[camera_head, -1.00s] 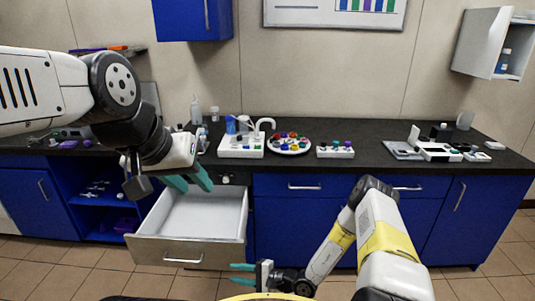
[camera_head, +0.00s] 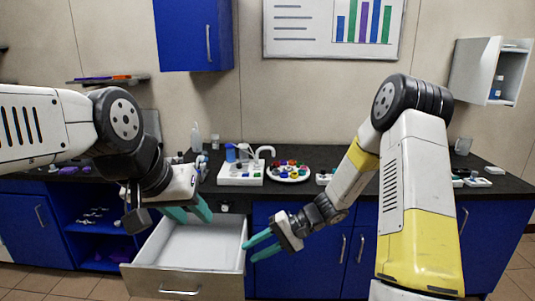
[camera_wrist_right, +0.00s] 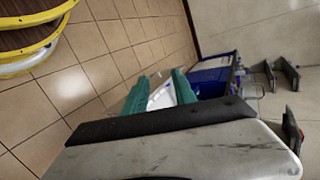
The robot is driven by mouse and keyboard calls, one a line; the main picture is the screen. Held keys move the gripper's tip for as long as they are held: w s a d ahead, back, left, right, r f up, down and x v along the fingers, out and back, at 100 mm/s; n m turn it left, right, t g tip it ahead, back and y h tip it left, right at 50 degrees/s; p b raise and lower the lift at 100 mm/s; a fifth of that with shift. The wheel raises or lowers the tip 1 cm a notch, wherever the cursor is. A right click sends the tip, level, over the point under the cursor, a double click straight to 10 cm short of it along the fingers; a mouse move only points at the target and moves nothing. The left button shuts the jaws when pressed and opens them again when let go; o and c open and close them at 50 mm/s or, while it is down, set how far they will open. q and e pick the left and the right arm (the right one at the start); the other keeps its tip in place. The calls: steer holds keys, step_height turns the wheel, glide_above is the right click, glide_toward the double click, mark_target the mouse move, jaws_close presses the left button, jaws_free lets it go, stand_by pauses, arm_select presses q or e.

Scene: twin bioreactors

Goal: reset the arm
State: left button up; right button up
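My left arm comes in from the left in the head view, and its teal-fingered gripper (camera_head: 188,212) hangs over the back of the open drawer (camera_head: 150,281). Its fingers are apart and hold nothing that I can see. My right arm is bent with its elbow raised at the right. Its gripper (camera_head: 259,245) points left, just beside the drawer's right side, with its two teal fingers apart and nothing between them. In the right wrist view the same fingers (camera_wrist_right: 158,93) show apart, with the white drawer interior beyond them.
The dark counter (camera_head: 330,183) carries a white rack (camera_head: 241,173), a round tray of coloured caps (camera_head: 288,171) and bottles. Blue cabinets (camera_head: 289,211) stand below. A blue wall cabinet (camera_head: 193,34) hangs above. The drawer is empty and juts out into the floor space.

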steer(key=s+d+r+t+h, duration=0.3)
steer(key=s+d+r, duration=0.5)
steer(key=r, duration=0.4)
steer(key=s+d+r+n+t+h, duration=0.1)
steer(key=s+d+r+t+h, duration=0.3)
steer(key=r, duration=0.7)
steer(key=shift+s+d+r+n+h, duration=0.35)
steer(key=shift+s+d+h, duration=0.95)
steer(key=shift+s+d, duration=1.25)
steer(key=shift+w+d, duration=0.25)
steer(key=shift+w, duration=0.1)
